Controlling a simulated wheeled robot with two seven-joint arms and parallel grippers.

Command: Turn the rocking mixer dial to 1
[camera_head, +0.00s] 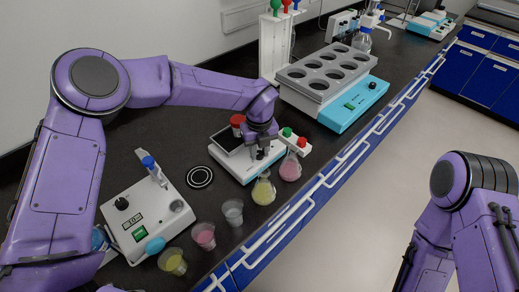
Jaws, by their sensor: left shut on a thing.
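The rocking mixer (226,157) is a small white box with a blue front edge and a dark plate on top, standing on the black bench. My left gripper (261,154) reaches down onto its front right part and is shut on the dial, which is mostly hidden between the fingers. The dial's marking cannot be read. My right arm shows at the right edge, but its gripper is not in view.
Two flasks, yellow (263,190) and pink (290,168), stand close beside the gripper. Several small cups (204,236) stand near the front edge. A white device with a black knob (122,203) is at left; a grey tube rack (322,72) stands behind.

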